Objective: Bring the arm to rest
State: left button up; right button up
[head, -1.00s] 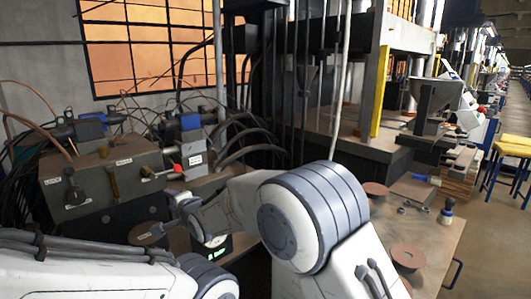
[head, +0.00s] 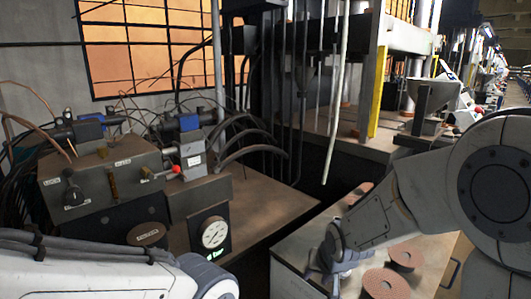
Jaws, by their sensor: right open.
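My right gripper (head: 325,275) is open, low over the left part of the wooden bench on the right, with its arm coming in from the right edge. Nothing shows between its fingers, though the fingertips are small and partly hidden. Brown flap discs (head: 385,283) and (head: 406,255) lie on the bench to the right of the gripper, apart from it. Another brown disc (head: 358,190) lies farther back, partly hidden by my arm. A round brown disc (head: 147,233) is at the front of the grey machine on the left. My left arm shows at lower left; its gripper is out of view.
A grey control box (head: 100,180) with knobs and a red-tipped lever stands on the left. A dark gap separates the left table (head: 265,210) from the right bench. A press with a yellow post (head: 377,90) stands behind.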

jog(key=s+d+f+n+g, duration=0.25)
jog(key=s+d, duration=0.35)
jog(key=s, duration=0.6)
jog(key=s+a+r+n+g+p, duration=0.3)
jog(key=s+a+r+n+p, duration=0.2)
jog(key=s+a+r, duration=0.6)
jog(key=shift+s+a+r+n+p, duration=0.15)
jog(key=shift+s+a+n+p, duration=0.15)
jog(key=shift+s+a+n, duration=0.9)
